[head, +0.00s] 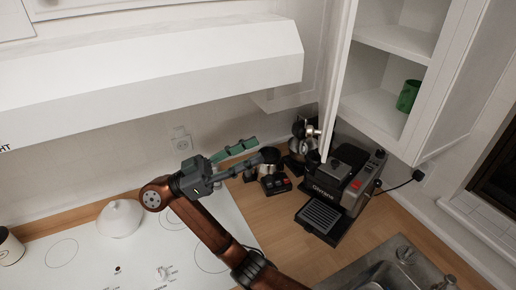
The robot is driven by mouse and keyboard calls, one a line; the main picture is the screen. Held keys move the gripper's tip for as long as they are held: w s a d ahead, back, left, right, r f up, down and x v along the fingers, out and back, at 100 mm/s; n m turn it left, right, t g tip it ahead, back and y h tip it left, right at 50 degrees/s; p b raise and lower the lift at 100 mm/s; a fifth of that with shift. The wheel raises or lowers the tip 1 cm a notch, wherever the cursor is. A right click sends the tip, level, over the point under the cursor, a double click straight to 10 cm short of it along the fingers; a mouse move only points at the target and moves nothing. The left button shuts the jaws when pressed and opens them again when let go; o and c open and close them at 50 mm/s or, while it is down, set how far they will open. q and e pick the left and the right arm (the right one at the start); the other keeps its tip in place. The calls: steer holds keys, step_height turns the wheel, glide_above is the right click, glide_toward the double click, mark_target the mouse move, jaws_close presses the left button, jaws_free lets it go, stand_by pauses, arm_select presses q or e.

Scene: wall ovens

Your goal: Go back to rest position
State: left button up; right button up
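My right gripper (262,150) is in the middle of the head view, above the back of the counter near the wall. Its arm rises from the bottom edge and bends at a copper-coloured joint over the cooktop. The two fingers point right and stand apart, with nothing visible between them. They show in front of the wall, close to a small dark appliance with red parts; I cannot tell whether they touch it. My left gripper is not in view.
A black espresso machine (341,186) stands right of the gripper. The cabinet door (338,75) hangs open above it; a green cup (408,96) is inside. A white range hood (150,75) overhangs the cooktop (85,262). A sink (385,272) is at bottom right.

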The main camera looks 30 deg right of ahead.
steer(key=shift+d, duration=0.1)
steer(key=x, duration=1.2)
steer(key=shift+s+d, duration=0.15)
steer(key=shift+s, duration=0.15)
steer(key=shift+w+f, duration=0.1)
steer(key=shift+f, duration=0.05)
